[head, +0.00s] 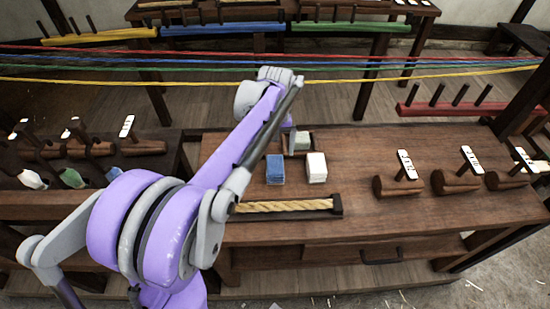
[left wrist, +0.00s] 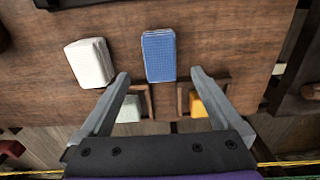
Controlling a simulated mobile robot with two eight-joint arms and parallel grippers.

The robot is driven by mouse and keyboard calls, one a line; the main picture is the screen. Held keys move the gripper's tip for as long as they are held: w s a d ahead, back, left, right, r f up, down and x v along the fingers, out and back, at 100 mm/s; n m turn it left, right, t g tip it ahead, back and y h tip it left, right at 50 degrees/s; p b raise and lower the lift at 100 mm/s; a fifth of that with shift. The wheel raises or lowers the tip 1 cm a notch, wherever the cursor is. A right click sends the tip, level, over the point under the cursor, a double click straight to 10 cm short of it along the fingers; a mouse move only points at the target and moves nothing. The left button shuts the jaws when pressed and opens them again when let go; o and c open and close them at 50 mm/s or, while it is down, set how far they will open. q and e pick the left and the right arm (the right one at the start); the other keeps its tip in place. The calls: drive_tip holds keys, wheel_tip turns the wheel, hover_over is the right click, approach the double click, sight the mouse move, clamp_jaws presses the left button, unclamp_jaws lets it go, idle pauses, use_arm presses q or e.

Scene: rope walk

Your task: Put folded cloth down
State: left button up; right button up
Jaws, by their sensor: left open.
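A folded blue cloth (head: 275,170) lies flat on the wooden table (head: 350,150). It also shows in the left wrist view (left wrist: 158,52), just beyond and between my fingertips. A folded white cloth (head: 317,168) lies to its right in the head view; in the left wrist view the white cloth (left wrist: 88,62) is at the left. My left gripper (left wrist: 160,74) is open, with nothing between its fingers. In the head view my arm hides most of it. A pale green cloth (left wrist: 130,108) and an orange one (left wrist: 198,104) sit in divided wooden compartments. My right gripper is out of view.
A rope piece lies in a wooden holder (head: 338,206) at the table's front. Wooden blocks with white tags (head: 400,183) stand at the right. Red, blue, green and yellow ropes (head: 420,74) stretch across behind the table. The table's middle right is clear.

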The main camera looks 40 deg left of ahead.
sight(275, 165)
use_arm(q)
drive_tip(key=s+d+m+t, duration=0.1)
drive_tip(key=s+d, duration=0.2)
drive_tip(key=s+d+m, duration=0.1)
drive_tip(key=s+d, duration=0.2)
drive_tip(key=d, duration=0.1)
drive_tip(key=s+d+m+t, duration=0.1)
drive_tip(key=s+d+m, duration=0.1)
drive_tip(key=s+d, duration=0.1)
drive_tip(key=shift+d+r+t, duration=0.3)
drive_tip(key=shift+r, duration=0.05)
drive_tip(key=s+d+f+m+t, duration=0.2)
drive_tip(key=s+d+f+m, duration=0.2)
drive_tip(key=s, duration=0.4)
wheel_tip(275, 165, down, 2)
drive_tip(key=shift+s+d+f, duration=0.1)
drive_tip(key=shift+s+d, duration=0.2)
drive_tip(key=shift+d, duration=0.6)
